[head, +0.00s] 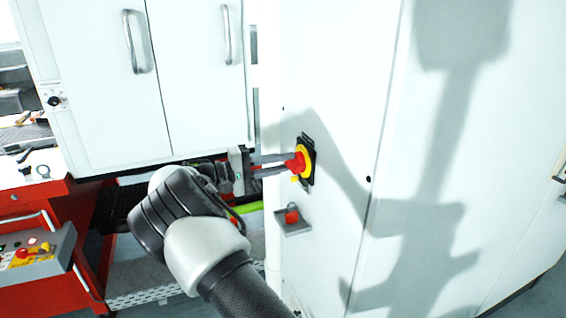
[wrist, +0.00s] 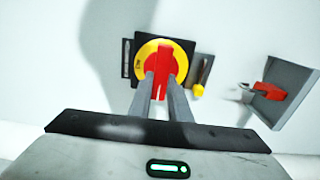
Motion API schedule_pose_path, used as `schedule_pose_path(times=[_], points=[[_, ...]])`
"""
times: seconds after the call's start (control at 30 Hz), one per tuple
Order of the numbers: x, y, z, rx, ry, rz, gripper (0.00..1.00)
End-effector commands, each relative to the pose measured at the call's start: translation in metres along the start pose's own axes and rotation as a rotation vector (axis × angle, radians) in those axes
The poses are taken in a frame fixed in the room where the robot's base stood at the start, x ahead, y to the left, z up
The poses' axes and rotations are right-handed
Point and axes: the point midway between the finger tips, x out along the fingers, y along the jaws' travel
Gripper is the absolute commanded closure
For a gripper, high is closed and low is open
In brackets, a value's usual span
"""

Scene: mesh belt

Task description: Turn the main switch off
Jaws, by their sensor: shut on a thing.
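The main switch is a red handle (wrist: 161,72) on a yellow round plate with a black backing (wrist: 125,57), fixed to a white cabinet door. It also shows in the head view as a red handle (head: 296,162) on a yellow disc (head: 307,160). My gripper (wrist: 161,88) reaches it from the left in the head view. Its two fingers are shut on the red handle, one on each side. In the wrist view the handle stands about upright, its lower end between the fingers. The fingertips hide part of the handle's sides.
A small grey shelf (wrist: 295,78) holds a red padlock (wrist: 268,92) beside the switch; it sits below the switch in the head view. A yellow-ended tag (wrist: 198,89) hangs close by the switch. A white wall cabinet (head: 195,100) and a red workbench (head: 40,205) stand at left.

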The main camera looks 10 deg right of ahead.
Motion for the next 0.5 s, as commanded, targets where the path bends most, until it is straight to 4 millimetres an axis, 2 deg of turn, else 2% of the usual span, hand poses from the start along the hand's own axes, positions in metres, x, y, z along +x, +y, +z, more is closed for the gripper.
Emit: schedule_pose_path(times=[0.2,0.23,0.3,0.5], points=[[-0.0004,-0.0005,0.0,-0.003,0.001,0.0,1.0],[-0.0005,-0.0005,0.0,-0.003,0.001,0.0,0.78],[-0.0004,-0.0004,0.0,-0.003,0.001,0.0,0.66],[-0.0003,-0.0002,0.0,-0.001,0.0,0.0,0.64]])
